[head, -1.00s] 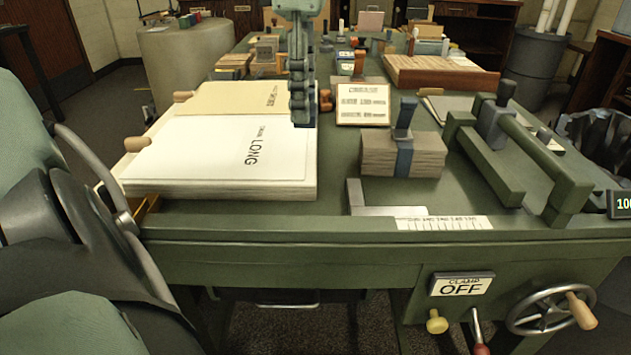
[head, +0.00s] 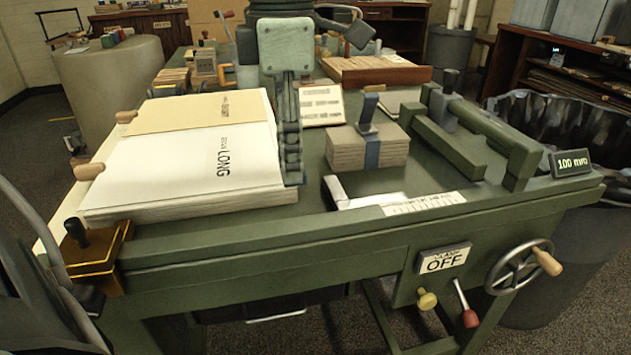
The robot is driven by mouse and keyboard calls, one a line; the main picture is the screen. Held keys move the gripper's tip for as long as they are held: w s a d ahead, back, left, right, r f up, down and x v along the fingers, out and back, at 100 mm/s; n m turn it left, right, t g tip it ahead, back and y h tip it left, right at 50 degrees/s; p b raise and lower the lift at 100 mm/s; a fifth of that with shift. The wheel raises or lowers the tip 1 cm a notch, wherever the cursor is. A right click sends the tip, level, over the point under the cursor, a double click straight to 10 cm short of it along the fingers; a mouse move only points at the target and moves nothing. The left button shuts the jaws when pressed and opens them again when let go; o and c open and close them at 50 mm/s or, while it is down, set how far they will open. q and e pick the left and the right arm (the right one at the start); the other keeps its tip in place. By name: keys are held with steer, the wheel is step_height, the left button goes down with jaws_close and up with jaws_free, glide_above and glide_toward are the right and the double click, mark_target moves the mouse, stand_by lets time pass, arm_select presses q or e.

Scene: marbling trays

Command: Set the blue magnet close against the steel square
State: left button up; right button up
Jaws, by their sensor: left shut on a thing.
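The steel square (head: 335,193) lies on the green bench near its front edge, its one leg pointing back and its other running right to a white ruled scale (head: 425,203). My left gripper (head: 292,160) points down beside the right edge of the large paper stack, left of the square and apart from it. It is shut on what looks like the blue magnet (head: 294,179), of which only a small dark bluish part shows at the fingertips. The rest is hidden by the fingers. My right gripper is not in view.
The paper stack marked LONG (head: 190,165) fills the bench's left side. A block of sheets with a blue band (head: 350,152) stands behind the square. A green press frame (head: 490,130) stands to the right. Bare bench shows between the square and the paper stack.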

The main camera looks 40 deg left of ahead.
arm_select(q)
steer(key=w+f, duration=0.2)
steer(key=w, duration=0.2)
steer(key=shift+w+d+f, duration=0.15)
steer(key=shift+w+f, duration=0.2)
steer(key=shift+f, duration=0.05)
steer(key=shift+w+f, duration=0.3)
step_height(320, 180, down, 4)
steer(key=shift+r, duration=0.1)
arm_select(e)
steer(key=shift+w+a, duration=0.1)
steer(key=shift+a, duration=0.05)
arm_select(q)
steer(key=o, duration=0.9)
steer(key=shift+o, duration=0.2)
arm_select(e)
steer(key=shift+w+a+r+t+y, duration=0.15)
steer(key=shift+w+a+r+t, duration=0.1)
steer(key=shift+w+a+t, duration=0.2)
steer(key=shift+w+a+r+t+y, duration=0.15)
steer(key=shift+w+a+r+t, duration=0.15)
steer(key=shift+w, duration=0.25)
